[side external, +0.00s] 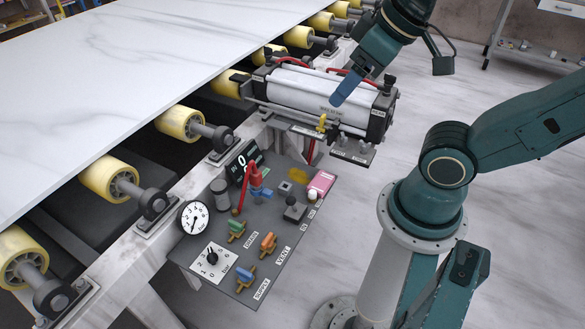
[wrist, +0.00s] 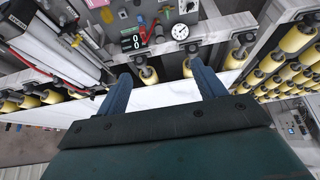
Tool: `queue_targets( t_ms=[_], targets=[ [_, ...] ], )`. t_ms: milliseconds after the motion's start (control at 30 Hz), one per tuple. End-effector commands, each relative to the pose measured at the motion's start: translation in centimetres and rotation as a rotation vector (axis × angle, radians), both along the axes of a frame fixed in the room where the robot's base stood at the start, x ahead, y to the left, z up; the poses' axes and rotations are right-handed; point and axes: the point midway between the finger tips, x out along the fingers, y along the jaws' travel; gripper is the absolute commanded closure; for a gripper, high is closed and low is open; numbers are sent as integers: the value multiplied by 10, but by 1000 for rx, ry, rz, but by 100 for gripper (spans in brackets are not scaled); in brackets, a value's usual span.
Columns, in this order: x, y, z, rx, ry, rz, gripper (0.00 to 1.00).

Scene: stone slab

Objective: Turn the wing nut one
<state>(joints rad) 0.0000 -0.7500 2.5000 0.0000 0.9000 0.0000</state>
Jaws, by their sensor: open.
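No part is plainly recognisable as the wing nut. A small yellow winged fitting (side external: 322,123) sits at the front of the pneumatic cylinder (side external: 315,90), too small to identify surely. Handled valves stand on the grey control panel (side external: 215,278): a green one (side external: 237,230), an orange one (side external: 268,243) and a blue one (side external: 245,276). Labels beside them read DRAIN, VENT and SUPPLY. My gripper (side external: 347,88) is over the cylinder, above and right of the panel. In the wrist view my gripper (wrist: 161,72) has two blue fingers wide apart with nothing between them.
A white marble slab (side external: 120,70) lies across yellow rollers (side external: 108,176) on the left. The panel carries a pressure gauge (side external: 194,218), a digital display (side external: 243,161) and a red-and-blue lever fitting (side external: 255,182). Open floor lies right of the panel.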

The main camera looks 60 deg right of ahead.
Motion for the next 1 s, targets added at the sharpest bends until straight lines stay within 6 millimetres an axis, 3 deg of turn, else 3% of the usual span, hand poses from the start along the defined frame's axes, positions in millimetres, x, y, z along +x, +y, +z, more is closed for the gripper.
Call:
queue_targets(
  t_ms=[400,467,633,1000],
  targets=[
    [0,0,0,0,0,0,31],
    [0,0,0,0,0,0,39],
    [3,-2,-1,3,3,-19,40],
    [45,-35,-16,35,31,-242,40]
  ],
)
